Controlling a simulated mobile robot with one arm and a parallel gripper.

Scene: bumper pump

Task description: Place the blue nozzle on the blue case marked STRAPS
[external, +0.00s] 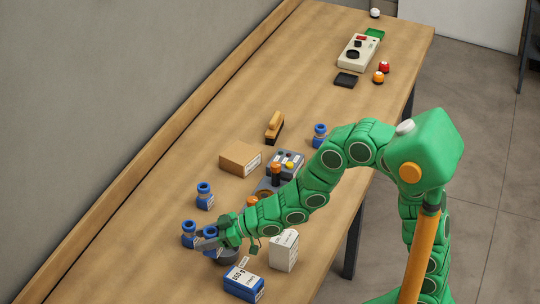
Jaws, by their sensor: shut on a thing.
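A blue nozzle (210,231) sits between the fingers of my gripper (208,241), which is shut on it near the table's left front part. The fingers hide part of this nozzle. A second blue nozzle (189,234) stands just left of the fingertips. A third blue nozzle (205,196) stands a little farther back. Another blue nozzle (320,135) stands farther off, behind my arm. A blue case (243,284) with a white label lies on the table to the lower right of my gripper. Its marking is too small to read surely.
A white box (284,251) stands right of my gripper. A dark round thing (228,255) is partly hidden below it. A cardboard box (240,158), a grey control box (286,164) and a brush (275,127) stand farther back. The table (130,235) is clear at left.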

